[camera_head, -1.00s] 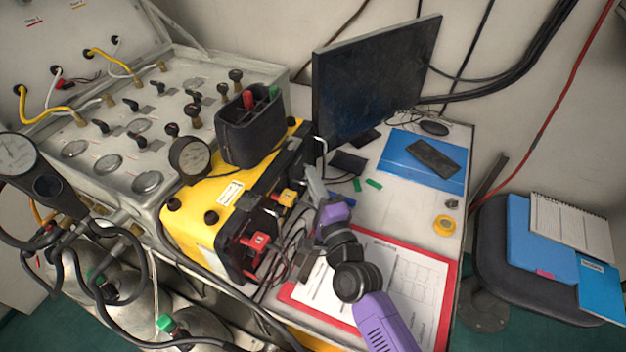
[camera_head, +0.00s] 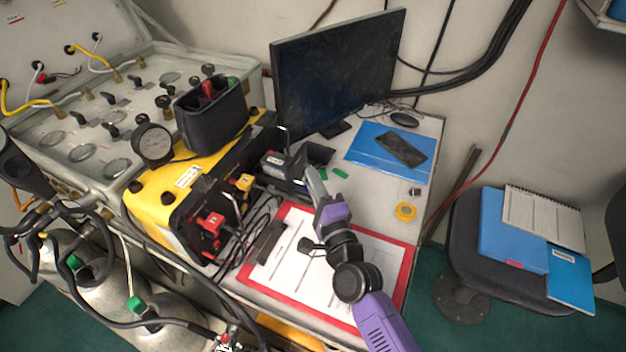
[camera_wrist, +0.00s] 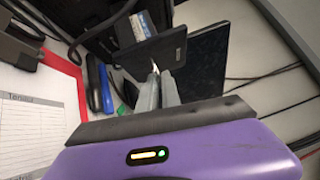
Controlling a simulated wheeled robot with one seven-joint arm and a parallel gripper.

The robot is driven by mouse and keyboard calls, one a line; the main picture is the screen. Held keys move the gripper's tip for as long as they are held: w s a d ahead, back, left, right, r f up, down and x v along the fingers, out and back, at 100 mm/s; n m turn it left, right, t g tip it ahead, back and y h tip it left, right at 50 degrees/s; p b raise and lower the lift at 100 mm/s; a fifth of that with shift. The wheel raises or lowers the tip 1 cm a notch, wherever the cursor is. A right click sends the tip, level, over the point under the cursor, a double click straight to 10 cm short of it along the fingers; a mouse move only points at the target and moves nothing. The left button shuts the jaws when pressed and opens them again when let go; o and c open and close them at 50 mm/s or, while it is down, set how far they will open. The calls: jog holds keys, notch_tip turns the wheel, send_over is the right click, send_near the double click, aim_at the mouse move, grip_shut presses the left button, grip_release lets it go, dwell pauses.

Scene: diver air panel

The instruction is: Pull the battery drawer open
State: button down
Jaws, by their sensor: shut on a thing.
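The battery drawer (camera_head: 291,182) stands out from the right side of the yellow case (camera_head: 150,205), with a battery (camera_head: 272,160) showing inside it. In the wrist view the dark drawer front (camera_wrist: 150,52) lies just beyond my fingertips, with the blue-and-white labelled battery (camera_wrist: 142,25) behind it. My gripper (camera_head: 309,172) is at the drawer's front, shut on its handle. The fingers also show in the wrist view (camera_wrist: 156,76). The handle itself is mostly hidden by the fingers.
A monitor (camera_head: 335,75) stands behind the drawer. A red clipboard (camera_head: 395,285) with paper lies under my arm. Cables (camera_head: 240,235) hang by the case front. A blue folder (camera_head: 365,165) and yellow tape roll (camera_head: 405,211) lie on the right of the desk.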

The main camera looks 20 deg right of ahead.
jog(key=shift+a, duration=0.1)
jog(key=c, duration=1.5)
grip_release()
jog(key=shift+c, duration=0.2)
jog(key=shift+s, duration=0.1)
jog(key=s, duration=0.2)
jog(key=s+b, duration=0.1)
jog(key=s, duration=0.2)
jog(key=s+f, duration=0.1)
jog(key=s, duration=0.1)
jog(key=shift+s, duration=0.3)
